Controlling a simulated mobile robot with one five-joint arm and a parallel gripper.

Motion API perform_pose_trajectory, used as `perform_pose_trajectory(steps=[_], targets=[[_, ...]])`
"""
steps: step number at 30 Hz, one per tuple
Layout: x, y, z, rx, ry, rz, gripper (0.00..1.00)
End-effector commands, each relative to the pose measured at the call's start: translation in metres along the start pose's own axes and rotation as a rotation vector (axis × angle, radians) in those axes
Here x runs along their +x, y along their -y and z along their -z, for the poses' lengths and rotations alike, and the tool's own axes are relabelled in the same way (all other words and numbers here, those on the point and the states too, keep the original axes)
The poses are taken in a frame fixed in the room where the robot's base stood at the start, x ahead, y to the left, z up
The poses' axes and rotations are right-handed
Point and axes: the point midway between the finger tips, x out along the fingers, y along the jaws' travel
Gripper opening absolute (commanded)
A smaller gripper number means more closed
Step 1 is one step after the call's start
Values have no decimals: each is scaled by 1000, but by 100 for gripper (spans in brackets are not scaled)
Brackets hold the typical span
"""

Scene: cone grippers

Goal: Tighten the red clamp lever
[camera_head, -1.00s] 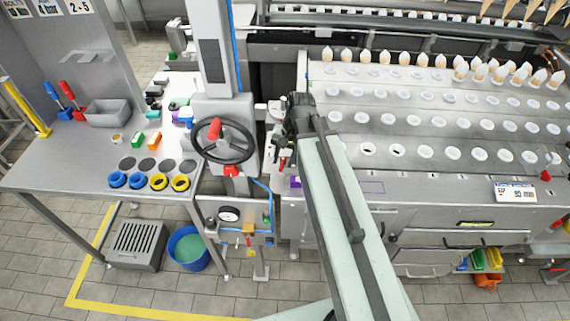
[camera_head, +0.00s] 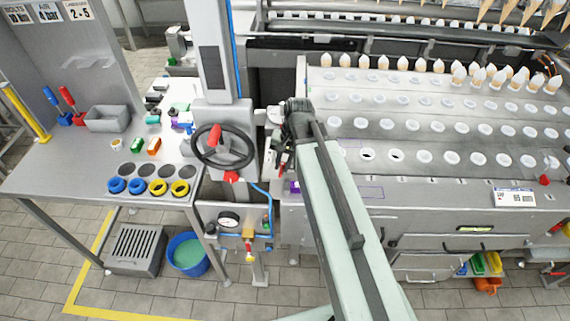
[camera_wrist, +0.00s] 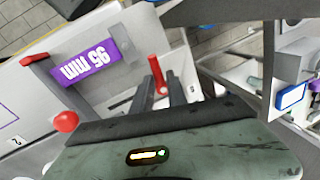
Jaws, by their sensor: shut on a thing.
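In the head view my gripper (camera_head: 284,150) is at the left end of the machine, right of the handwheel. My wrist and arm hide most of the lever there, and only a little red shows.
A red ball knob (camera_wrist: 66,122) is close at the left in the wrist view. In the head view the black handwheel (camera_head: 222,148) and its column stand just left of my gripper. The perforated cone plate (camera_head: 450,110) spreads to the right.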

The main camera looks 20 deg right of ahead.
Motion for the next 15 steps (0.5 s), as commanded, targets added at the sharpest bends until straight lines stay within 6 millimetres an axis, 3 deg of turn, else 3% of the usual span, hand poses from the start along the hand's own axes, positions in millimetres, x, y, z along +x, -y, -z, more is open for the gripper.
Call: perform_pose_trajectory(steps=[15], targets=[[1,0,0,191,-41,-6,0]])
